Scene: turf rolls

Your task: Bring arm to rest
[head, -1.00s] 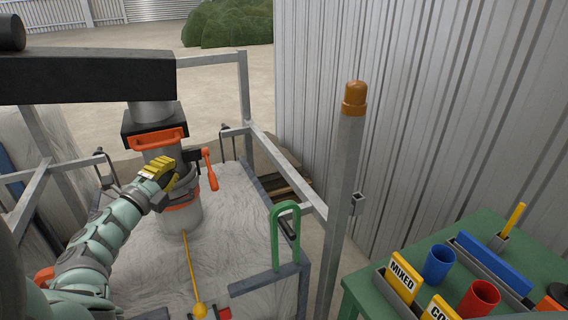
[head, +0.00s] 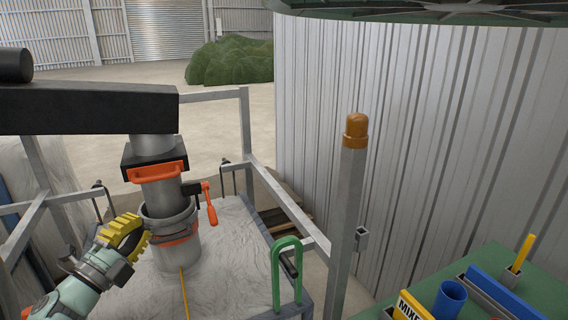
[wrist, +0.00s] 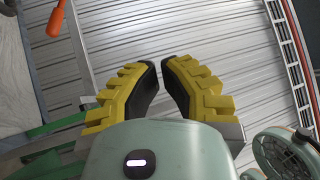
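My gripper (head: 138,232) has yellow ribbed fingers and is at the lower left in the head view, on the pale green arm. It is beside the grey cylinder with orange bands (head: 176,222), apart from it or just overlapping it in the picture; I cannot tell which. In the wrist view the gripper (wrist: 160,66) has its dark-padded fingers leaning together at the tips, with a narrow gap and nothing between them. Behind the fingers is the ribbed grey metal wall (wrist: 235,45).
A post with an orange cap (head: 355,130) stands right of centre. A green table (head: 545,285) with a blue cup (head: 450,299) is at the lower right. An orange lever (head: 209,204) sticks out near the cylinder.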

